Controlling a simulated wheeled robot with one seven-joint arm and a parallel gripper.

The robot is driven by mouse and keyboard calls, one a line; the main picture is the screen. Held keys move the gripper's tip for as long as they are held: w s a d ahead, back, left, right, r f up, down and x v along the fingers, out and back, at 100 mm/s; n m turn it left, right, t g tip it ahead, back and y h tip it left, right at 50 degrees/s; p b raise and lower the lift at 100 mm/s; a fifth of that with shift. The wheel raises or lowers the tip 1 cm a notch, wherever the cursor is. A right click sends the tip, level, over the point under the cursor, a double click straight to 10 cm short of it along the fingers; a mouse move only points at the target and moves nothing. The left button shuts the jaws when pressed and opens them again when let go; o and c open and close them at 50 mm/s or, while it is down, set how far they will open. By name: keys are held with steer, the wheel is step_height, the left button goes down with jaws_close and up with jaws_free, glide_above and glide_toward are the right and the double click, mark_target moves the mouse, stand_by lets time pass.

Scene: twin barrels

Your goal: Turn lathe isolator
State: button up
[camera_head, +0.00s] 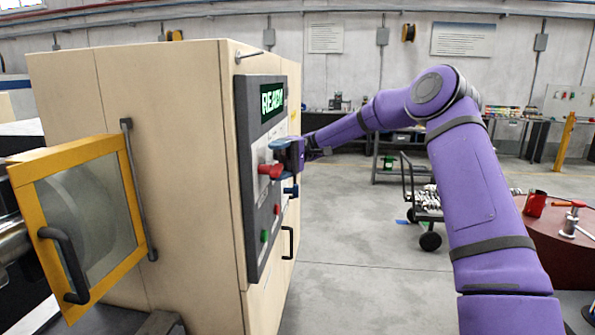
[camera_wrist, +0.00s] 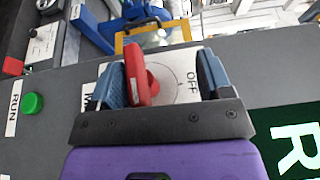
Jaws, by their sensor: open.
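The lathe isolator is a red handle (camera_head: 270,170) on a pale plate on the dark control panel (camera_head: 262,215) of the beige lathe cabinet. In the wrist view the red handle (camera_wrist: 141,75) stands between my two blue fingers, nearer the left one. An OFF label shows to its right; a label on the left is mostly covered by that finger. My gripper (camera_wrist: 162,82) is open around the handle; I cannot tell whether a finger touches it. In the head view my gripper (camera_head: 284,167) is at the panel's face, with my arm reaching in from the right.
The panel's display (camera_head: 272,101) is lit green. A green button (camera_wrist: 32,103) sits beside a RUN label. A yellow-framed door (camera_head: 85,220) stands out at the left. A trolley (camera_head: 425,205) and a dark red barrel (camera_head: 560,245) stand right. The floor between is clear.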

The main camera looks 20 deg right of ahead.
steer(key=o, duration=0.4)
steer(key=shift+s+r, duration=0.85)
steer(key=shift+s, duration=0.1)
steer(key=s, duration=0.9)
steer(key=s+r, duration=0.1)
steer(key=s, duration=0.3)
steer(key=shift+s, duration=0.15)
steer(key=c, duration=0.6)
steer(key=shift+s, duration=0.55)
